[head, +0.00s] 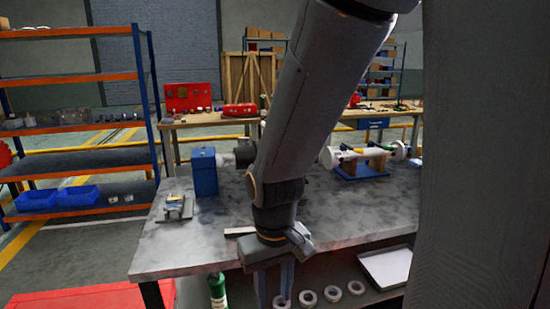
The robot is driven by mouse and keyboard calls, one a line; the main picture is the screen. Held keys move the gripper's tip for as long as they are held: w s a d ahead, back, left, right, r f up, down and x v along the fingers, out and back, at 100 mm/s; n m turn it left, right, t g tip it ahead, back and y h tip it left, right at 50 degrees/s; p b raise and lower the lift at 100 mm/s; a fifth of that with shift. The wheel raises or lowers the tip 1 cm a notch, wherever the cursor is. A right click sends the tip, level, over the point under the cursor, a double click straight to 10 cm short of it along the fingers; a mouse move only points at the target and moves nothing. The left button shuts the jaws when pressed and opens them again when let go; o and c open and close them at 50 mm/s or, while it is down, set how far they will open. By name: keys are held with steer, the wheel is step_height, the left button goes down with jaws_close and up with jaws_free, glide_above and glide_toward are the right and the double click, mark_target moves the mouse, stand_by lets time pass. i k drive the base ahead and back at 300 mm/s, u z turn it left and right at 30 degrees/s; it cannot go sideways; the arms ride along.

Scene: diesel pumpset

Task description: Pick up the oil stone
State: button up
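My gripper (273,290) points down at the front edge of the grey worktable (160,258). Its two fingers show apart, with nothing seen held between them. A small flat pale bar (239,231) lies near the table's front edge, just left of my wrist, and may be the oil stone. Its right end is hidden behind my arm. I cannot tell its material for sure.
A blue block (204,172) and a pump-like assembly (360,160) stand toward the table's back. Several white rings (332,294), a green bottle (217,290) and a white tray (388,266) are on the lower level. The tabletop's right-middle is clear. A blue-orange shelf (80,160) stands left.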

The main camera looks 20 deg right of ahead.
mark_target(236, 233)
steer(key=z, duration=1.3)
steer(key=i, duration=0.45)
steer(key=u, duration=2.1)
